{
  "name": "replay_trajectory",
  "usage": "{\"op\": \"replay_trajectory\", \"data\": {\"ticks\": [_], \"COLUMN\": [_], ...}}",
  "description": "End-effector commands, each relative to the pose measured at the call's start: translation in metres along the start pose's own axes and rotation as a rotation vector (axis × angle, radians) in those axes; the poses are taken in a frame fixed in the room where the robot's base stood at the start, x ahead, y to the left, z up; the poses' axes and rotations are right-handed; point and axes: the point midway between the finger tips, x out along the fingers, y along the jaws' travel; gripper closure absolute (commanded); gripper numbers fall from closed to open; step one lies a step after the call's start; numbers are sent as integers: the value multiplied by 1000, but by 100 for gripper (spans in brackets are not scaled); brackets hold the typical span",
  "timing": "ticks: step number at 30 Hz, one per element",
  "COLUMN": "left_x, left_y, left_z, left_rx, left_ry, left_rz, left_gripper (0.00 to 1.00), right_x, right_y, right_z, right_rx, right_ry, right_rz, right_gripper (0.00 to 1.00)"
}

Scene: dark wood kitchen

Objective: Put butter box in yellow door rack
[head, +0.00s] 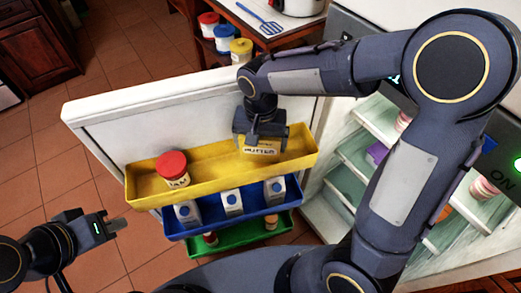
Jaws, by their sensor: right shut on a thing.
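The butter box (262,149) is a small cream box with dark lettering. My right gripper (260,138) is shut on it, with the box at the right part of the yellow door rack (215,180). Whether the box touches the rack floor I cannot tell. The gripper hides the upper part of the box. My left gripper (115,225) is at the lower left, away from the rack and empty; I cannot make out a clear gap between its fingers.
A red-lidded jam jar (172,168) stands at the rack's left. Below are a blue rack (215,219) with cartons and a green rack (240,236). The fridge door (150,125) stands open; fridge shelves (360,155) are at right. A counter with a spatula (262,20) is behind.

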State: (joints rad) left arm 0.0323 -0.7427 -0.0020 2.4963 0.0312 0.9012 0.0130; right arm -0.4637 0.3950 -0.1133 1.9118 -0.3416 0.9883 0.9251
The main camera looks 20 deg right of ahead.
Motion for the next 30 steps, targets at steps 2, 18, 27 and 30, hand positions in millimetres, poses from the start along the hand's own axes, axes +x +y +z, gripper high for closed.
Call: {"op": "replay_trajectory", "data": {"ticks": [2, 18, 27, 30], "left_x": [2, 5, 5, 3], "left_y": [-1, -2, -2, -2], "left_z": [1, 2, 3, 2], "left_rx": [0, 0, 0, 0], "left_ry": [0, 0, 0, 0], "left_rz": [0, 0, 0, 0], "left_gripper": [100, 100, 100, 100], "right_x": [13, 41, 42, 38], "right_y": [1, 0, 0, 0], "right_z": [1, 0, 0, 0], "right_rx": [-1, 0, 0, 0], "right_ry": [-3, -1, -1, -1], "right_rz": [3, 0, 1, 1], "right_gripper": [39, 39, 0, 0]}}
